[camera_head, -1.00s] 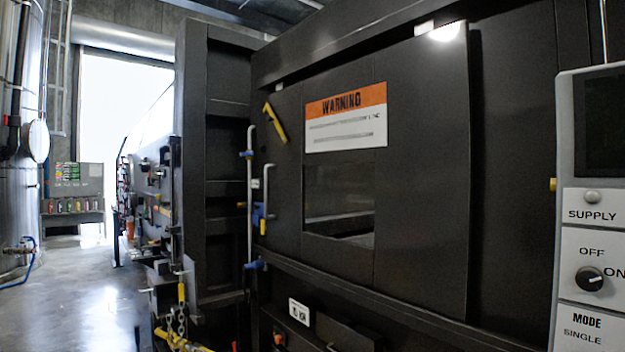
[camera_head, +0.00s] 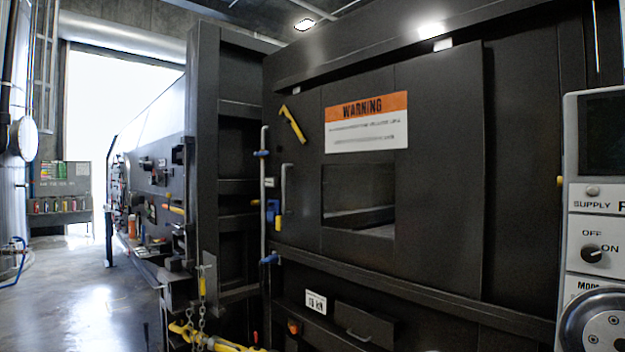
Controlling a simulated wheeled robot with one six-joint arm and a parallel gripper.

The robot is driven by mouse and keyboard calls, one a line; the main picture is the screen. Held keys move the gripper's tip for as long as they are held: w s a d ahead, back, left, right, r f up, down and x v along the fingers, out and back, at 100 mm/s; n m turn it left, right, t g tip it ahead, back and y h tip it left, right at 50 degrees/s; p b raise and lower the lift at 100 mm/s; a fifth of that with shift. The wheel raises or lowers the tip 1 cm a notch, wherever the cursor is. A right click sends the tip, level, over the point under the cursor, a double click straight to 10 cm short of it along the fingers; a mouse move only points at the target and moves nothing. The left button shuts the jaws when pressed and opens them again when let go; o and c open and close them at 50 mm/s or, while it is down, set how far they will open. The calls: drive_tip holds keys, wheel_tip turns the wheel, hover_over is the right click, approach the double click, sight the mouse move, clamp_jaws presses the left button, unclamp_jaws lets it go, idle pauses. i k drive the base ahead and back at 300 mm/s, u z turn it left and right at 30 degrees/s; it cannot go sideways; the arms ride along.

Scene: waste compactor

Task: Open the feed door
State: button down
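The feed door (camera_head: 437,190) is a large black panel in the compactor's dark front wall. It carries an orange and white warning sign (camera_head: 366,122) above a rectangular window (camera_head: 358,195). The door appears closed. A thin grey upright handle (camera_head: 285,190) is at the door's left side, with a yellow piece at its lower end. A yellow lever (camera_head: 292,124) sits tilted above the handle. A tall grey rod (camera_head: 264,195) with blue fittings stands just left of the handle. My gripper is not in view.
A control panel (camera_head: 598,215) with a screen and OFF/ON knob stands at the right edge. A round metal part (camera_head: 597,322) covers its lower portion. Yellow bars and a chain (camera_head: 201,320) stick out at bottom left. Open floor (camera_head: 85,285) lies at the left.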

sight(439, 107)
drive_tip(key=u, duration=0.7)
drive_tip(key=i, duration=1.05)
drive_tip(key=u, duration=1)
drive_tip(key=i, duration=1.65)
drive_tip(key=z, duration=0.75)
drive_tip(key=i, duration=1.45)
drive_tip(key=z, duration=0.9)
